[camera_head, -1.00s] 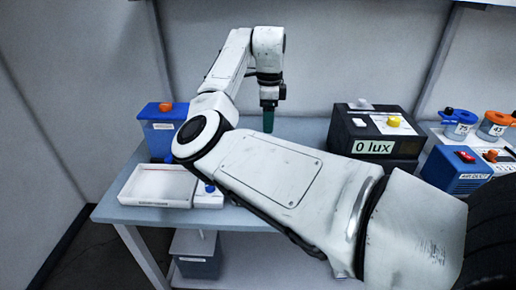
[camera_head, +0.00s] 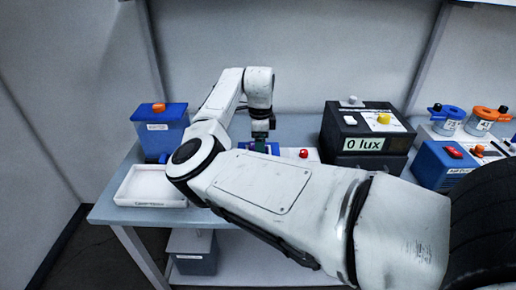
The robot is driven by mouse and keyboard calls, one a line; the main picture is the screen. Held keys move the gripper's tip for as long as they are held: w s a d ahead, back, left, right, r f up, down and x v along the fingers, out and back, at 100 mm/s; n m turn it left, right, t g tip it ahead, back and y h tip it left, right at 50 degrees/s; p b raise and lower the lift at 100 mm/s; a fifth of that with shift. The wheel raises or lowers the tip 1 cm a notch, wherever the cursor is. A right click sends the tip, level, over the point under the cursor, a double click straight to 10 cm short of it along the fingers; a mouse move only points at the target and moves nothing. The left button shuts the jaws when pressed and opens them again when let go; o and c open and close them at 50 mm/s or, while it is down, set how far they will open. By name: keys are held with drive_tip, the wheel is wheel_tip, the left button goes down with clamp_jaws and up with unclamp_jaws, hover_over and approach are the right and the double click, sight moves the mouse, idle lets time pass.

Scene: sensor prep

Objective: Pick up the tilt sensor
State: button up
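My gripper (camera_head: 261,142) points down above the middle of the table, its fingers small and partly hidden behind my own arm. A dark green piece shows at its tip; I cannot tell whether it is held or part of the fingers. The tip is close to a low blue item (camera_head: 273,148) on a light base, partly hidden by my arm. A red button (camera_head: 303,154) shows just to its right. I cannot tell which thing is the tilt sensor; no label here reads so.
A white tray (camera_head: 150,203) sits at the table's left front, a blue bin (camera_head: 159,138) with an orange top behind it. A black box reading "0 lux" (camera_head: 363,144) stands right of my gripper. Farther right are a blue box (camera_head: 443,167) and blue and orange holders (camera_head: 447,112).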

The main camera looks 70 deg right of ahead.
drive_tip(key=shift+c, duration=0.3)
drive_tip(key=c, duration=1.1)
drive_tip(key=shift+r, duration=0.1)
drive_tip(key=shift+c, duration=0.2)
